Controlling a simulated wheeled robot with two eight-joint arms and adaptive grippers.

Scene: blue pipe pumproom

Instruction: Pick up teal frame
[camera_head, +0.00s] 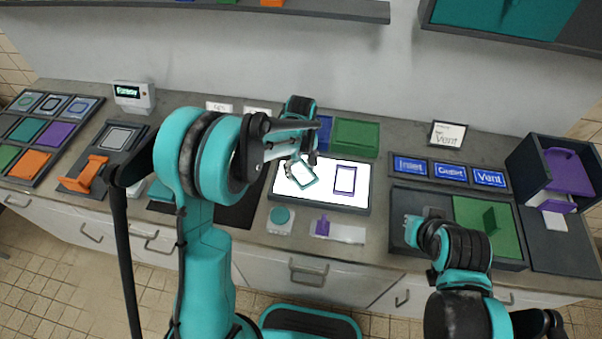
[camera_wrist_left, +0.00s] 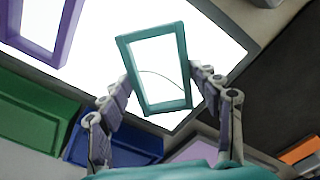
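The teal frame (camera_head: 314,182) is a small open rectangle over the white lit panel (camera_head: 322,195), turned at an angle to the purple frame beside it. In the left wrist view the teal frame (camera_wrist_left: 125,52) looks tilted, its far end wider. My left gripper (camera_head: 298,158) reaches down over the panel. In the left wrist view its two fingertips (camera_wrist_left: 160,75) press against opposite sides of the teal frame. Whether the frame touches the panel is hard to tell. My right gripper (camera_head: 413,230) is over the tray at right, mostly hidden by its own wrist.
A purple frame (camera_head: 345,181) lies on the panel's right half. Green (camera_head: 356,138) and blue trays sit behind it. In front are a teal button (camera_head: 281,215) and a small purple part (camera_head: 322,227). A dark box (camera_head: 545,165) with purple pieces stands far right.

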